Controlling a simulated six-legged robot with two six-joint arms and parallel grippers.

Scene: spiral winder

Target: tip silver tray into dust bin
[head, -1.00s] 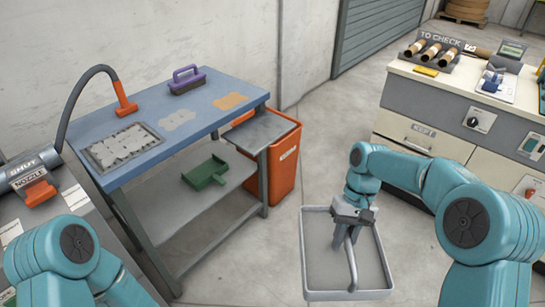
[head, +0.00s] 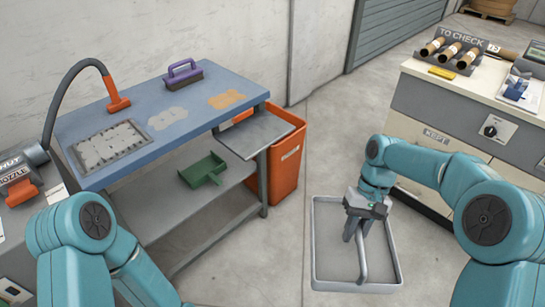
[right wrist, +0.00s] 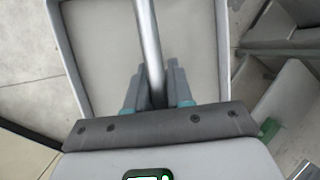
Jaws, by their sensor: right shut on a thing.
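The silver tray (head: 316,243) is a shallow rectangular pan with a raised rim and a bar handle along its middle. It hangs over the floor in the head view, roughly level, and its visible inside looks bare. My right gripper (head: 360,228) is shut on the tray's handle (head: 362,262); the right wrist view shows the fingers (right wrist: 158,85) on both sides of the handle (right wrist: 148,40). The orange dust bin (head: 288,172) stands on the floor beyond the tray, beside the blue-topped table. A grey ledge partly covers its mouth. My left arm shows, but its gripper does not.
The blue-topped table (head: 190,133) holds a purple-handled brush (head: 183,74), a mesh panel and an orange hose nozzle (head: 118,103). Its grey side ledge (head: 255,133) juts out by the bin. A green dustpan (head: 205,169) lies on the lower shelf. A drawer cabinet (head: 436,110) stands at right.

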